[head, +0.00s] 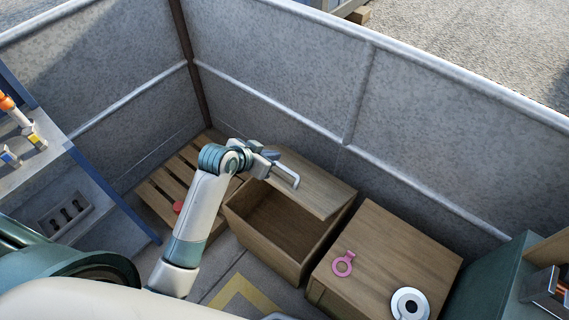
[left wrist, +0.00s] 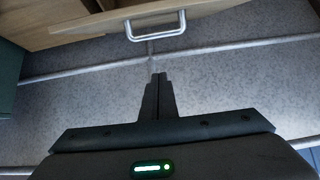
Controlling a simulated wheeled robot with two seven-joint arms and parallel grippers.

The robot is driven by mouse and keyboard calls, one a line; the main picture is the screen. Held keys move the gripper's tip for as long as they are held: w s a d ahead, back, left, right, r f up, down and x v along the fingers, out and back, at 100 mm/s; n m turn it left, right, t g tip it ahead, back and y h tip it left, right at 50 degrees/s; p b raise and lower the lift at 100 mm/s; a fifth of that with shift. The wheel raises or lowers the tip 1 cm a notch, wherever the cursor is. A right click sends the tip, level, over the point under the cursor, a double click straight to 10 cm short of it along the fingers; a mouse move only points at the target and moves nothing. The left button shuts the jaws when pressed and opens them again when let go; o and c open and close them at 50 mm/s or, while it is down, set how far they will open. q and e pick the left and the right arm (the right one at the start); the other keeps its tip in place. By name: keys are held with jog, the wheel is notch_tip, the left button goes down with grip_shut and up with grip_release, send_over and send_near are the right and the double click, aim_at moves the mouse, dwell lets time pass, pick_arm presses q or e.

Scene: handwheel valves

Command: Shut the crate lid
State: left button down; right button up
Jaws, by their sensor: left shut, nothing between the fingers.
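The wooden crate (head: 264,252) stands on the floor in the middle of the head view, its dark inside showing. Its wooden lid (head: 318,186) is raised over the far right part of the opening. A pale metal bar handle (head: 291,179) is on the lid; the handle (left wrist: 155,27) and lid (left wrist: 90,27) also show at the top of the left wrist view. My left gripper (head: 270,158) is by the handle, shut and empty; in the left wrist view its closed fingers (left wrist: 159,79) point toward the handle, apart from it in the picture. My right gripper is not seen.
A wooden box (head: 388,248) stands right of the crate, with a pink ring-shaped tag (head: 344,264) and a white disc (head: 410,303) on top. A slatted pallet (head: 160,196) lies left. A grey wall (head: 290,75) closes off the back. A blue-edged shelf (head: 85,180) is at left.

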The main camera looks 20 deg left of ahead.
aim_at(285, 169)
pick_arm(q)
jog(key=shift+w+f, duration=0.15)
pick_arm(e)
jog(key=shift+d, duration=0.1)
